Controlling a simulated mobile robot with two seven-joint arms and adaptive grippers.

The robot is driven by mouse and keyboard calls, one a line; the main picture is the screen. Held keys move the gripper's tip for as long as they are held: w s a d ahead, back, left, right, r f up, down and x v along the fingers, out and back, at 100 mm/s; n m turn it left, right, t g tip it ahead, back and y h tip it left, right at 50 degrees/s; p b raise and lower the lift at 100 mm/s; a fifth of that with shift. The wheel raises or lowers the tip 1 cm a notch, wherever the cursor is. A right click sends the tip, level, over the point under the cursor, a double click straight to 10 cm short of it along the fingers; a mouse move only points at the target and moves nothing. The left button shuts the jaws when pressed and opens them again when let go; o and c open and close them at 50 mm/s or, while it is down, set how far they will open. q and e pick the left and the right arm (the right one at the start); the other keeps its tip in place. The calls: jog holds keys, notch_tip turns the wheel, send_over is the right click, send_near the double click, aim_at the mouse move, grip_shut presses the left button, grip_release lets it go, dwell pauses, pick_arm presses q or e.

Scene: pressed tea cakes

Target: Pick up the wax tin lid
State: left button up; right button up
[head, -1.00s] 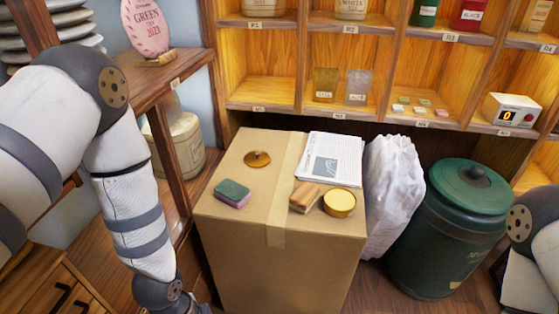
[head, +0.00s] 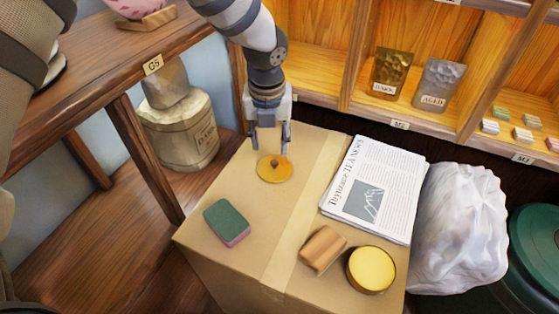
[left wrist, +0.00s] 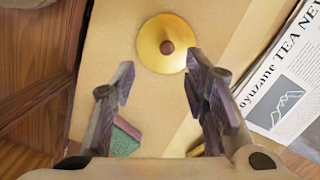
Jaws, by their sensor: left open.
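The wax tin lid (head: 275,169) is a round golden disc with a small brown knob, lying on top of the cardboard box (head: 262,222) near its back left. It also shows in the left wrist view (left wrist: 166,44), just beyond the fingertips. My left gripper (head: 270,146) is open and empty above the box, close to the lid, fingers pointing down. In the left wrist view the two fingers (left wrist: 160,82) stand apart, and the lid lies ahead of the gap. The open wax tin (head: 371,269) with yellow wax sits at the box's front right. My right gripper is out of view.
On the box are a green and pink sponge (head: 228,222), a wooden block or brush (head: 323,249) and a newspaper (head: 374,188). A white bag (head: 460,230) and green bin (head: 535,255) stand to the right. Wooden shelves (head: 330,60) rise behind; another shelf stands left.

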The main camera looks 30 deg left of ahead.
aim_at(274, 162)
pick_arm(q)
jog(key=f, duration=0.2)
jog(key=w+f, duration=0.1)
jog(key=f, duration=0.4)
jog(key=shift+w+d+f+b, duration=0.15)
jog(key=shift+w+f+b, duration=0.05)
jog(key=shift+f+b, duration=0.15)
jog(key=shift+r, duration=0.15)
grip_shut()
